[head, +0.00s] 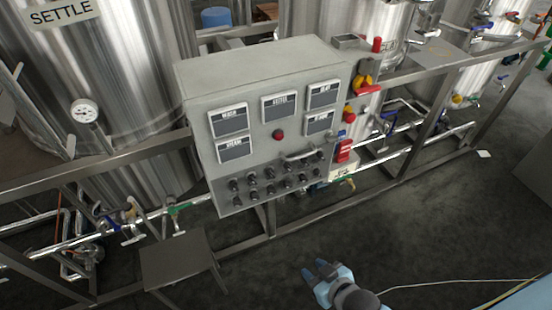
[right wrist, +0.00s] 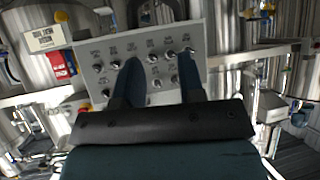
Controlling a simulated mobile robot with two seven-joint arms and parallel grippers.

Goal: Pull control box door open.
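The grey control box (head: 255,68) stands on the metal frame in the middle of the head view. Its front door (head: 262,146) looks shut; it carries several dark displays, a red button and rows of black knobs. A curved metal handle (head: 299,156) sits on the right of the front, above the knobs. My right gripper (head: 315,268) is below and in front of the box, apart from it, with its fingers spread and nothing between them. In the right wrist view the open fingers (right wrist: 160,62) point at the knob panel (right wrist: 117,49). My left gripper is not in view.
Steel tanks (head: 115,70) stand behind the frame rail (head: 90,170). A red-and-yellow switch (head: 364,84) and a red part (head: 343,151) are right of the box. A small dark step (head: 178,262) is at lower left. The floor in front is mostly clear.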

